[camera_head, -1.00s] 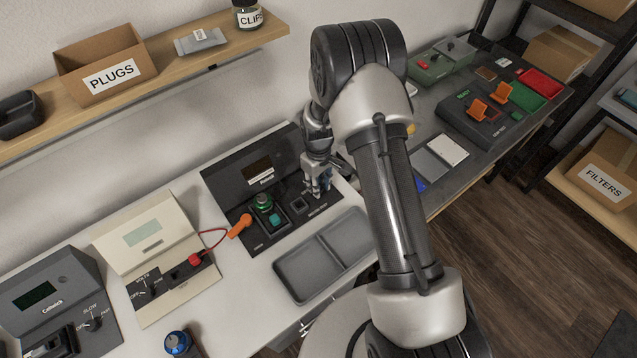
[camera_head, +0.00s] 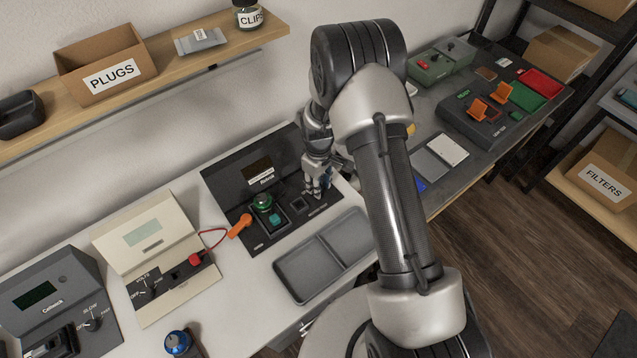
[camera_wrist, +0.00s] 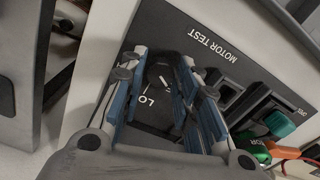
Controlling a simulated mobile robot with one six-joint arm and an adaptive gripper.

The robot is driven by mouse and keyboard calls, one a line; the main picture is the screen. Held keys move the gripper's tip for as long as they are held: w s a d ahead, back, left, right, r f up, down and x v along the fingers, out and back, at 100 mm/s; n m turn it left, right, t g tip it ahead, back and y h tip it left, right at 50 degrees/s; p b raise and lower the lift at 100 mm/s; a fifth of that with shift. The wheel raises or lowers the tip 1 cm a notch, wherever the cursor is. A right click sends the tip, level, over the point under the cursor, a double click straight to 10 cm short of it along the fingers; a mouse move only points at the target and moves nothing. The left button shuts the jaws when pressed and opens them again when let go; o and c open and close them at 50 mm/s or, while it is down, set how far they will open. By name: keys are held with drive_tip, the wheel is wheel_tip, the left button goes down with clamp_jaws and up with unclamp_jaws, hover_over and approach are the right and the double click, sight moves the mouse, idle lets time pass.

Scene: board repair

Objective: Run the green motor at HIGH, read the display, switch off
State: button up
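The dark motor test station (camera_head: 228,193) stands on the white bench. Its display (camera_head: 258,169) looks dark, with no readable figure. The green motor (camera_head: 262,201) sits in the station's left part, beside a teal block (camera_head: 275,218). In the wrist view the teal block (camera_wrist: 280,123) and part of the green motor (camera_wrist: 262,158) show at the right. My gripper (camera_head: 318,188) is down at the station's right side. In the wrist view its blue-padded fingers (camera_wrist: 160,68) stand apart on both sides of a dark knob (camera_wrist: 158,80). "LO" and "O" marks show by the knob; its exact setting is unclear.
An orange clip (camera_head: 240,226) with a red lead joins the station to a cream meter (camera_head: 150,236). An empty grey two-part tray (camera_head: 322,255) lies in front. A dark grey tester (camera_head: 60,300) stands far left. My arm hides some of the bench.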

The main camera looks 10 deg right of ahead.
drive_tip(key=shift+o, duration=1.3)
drive_tip(key=shift+r, duration=0.1)
wheel_tip(320, 180, up, 12)
drive_tip(key=s+r+m+t, duration=0.1)
drive_tip(key=s+r, duration=0.3)
drive_tip(key=r, duration=0.3)
drive_tip(key=s+r+m, duration=0.1)
drive_tip(key=s+r, duration=0.2)
drive_tip(key=r, duration=0.3)
drive_tip(key=s+r+m+t, duration=0.1)
drive_tip(key=s+r+m, duration=0.1)
drive_tip(key=s+r, duration=0.35)
drive_tip(key=s+r+m+t, duration=0.1)
drive_tip(key=s+r, duration=0.2)
drive_tip(key=s, duration=0.5)
drive_tip(key=s+r+m+t, duration=0.1)
drive_tip(key=s+r+m, duration=0.1)
drive_tip(key=s, duration=0.5)
drive_tip(key=shift+s+d+r+m+t, duration=0.15)
drive_tip(key=shift+s+r+m+t, duration=0.2)
drive_tip(key=shift+r, duration=0.45)
